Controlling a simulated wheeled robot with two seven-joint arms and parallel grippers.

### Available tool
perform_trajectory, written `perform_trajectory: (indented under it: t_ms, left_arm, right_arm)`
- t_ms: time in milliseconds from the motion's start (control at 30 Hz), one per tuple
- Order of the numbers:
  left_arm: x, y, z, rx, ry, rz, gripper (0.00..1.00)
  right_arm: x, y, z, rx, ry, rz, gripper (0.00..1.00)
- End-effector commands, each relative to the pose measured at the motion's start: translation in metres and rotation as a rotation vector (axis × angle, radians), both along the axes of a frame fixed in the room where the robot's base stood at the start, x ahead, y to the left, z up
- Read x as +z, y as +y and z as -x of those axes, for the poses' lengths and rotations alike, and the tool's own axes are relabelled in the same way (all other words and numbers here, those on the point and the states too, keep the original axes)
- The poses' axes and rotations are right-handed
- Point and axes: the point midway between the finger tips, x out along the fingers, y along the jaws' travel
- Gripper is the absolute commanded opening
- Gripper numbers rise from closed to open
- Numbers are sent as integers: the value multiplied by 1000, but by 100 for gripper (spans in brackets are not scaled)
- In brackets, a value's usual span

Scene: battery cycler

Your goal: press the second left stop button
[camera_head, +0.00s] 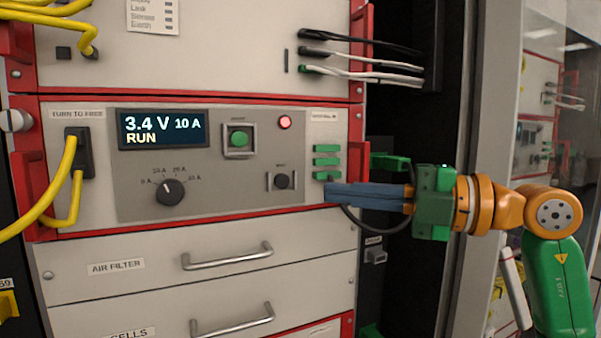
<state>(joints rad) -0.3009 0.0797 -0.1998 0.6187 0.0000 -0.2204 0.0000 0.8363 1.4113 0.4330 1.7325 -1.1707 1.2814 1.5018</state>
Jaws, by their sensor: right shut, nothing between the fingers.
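The cycler panel (140,192) faces me, with a lit display (163,131) reading 3.4 V, 10 A, RUN. A small black button (282,181) sits in a square frame at the panel's lower right; its label is too small to read. A larger green button (239,139) in a square frame is above and left of it. My right gripper (328,194) comes in from the right, shut and empty. Its blue fingers point left, with the tips a little right of and below the black button and apart from it in the picture. My left gripper is not in view.
A red lamp (285,122) glows above the black button. A black knob (170,193) is at lower left. Green connectors (326,161) lie just above my fingertips. Yellow cables (62,185) plug in at left. Drawers with metal handles (228,257) are below.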

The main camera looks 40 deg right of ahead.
Motion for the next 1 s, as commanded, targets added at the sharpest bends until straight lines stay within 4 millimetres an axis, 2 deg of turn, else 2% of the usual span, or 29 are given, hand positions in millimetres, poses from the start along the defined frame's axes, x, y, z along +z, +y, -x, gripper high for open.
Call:
perform_trajectory:
  t_ms: [33,200,400,567,867,1000]
  left_arm:
    - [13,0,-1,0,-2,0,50]
    - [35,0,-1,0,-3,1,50]
    - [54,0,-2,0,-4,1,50]
    - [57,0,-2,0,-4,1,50]
    - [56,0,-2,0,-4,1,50]
    - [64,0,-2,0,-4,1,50]
  right_arm:
    - [6,6,-9,4,4,0,0]
    - [7,26,-40,5,1,0,0]
    - [6,17,-69,3,0,-6,0]
    - [2,15,-77,1,0,-1,0]
    - [0,14,-78,1,0,0,0]
    - [2,12,-86,1,3,-2,0]
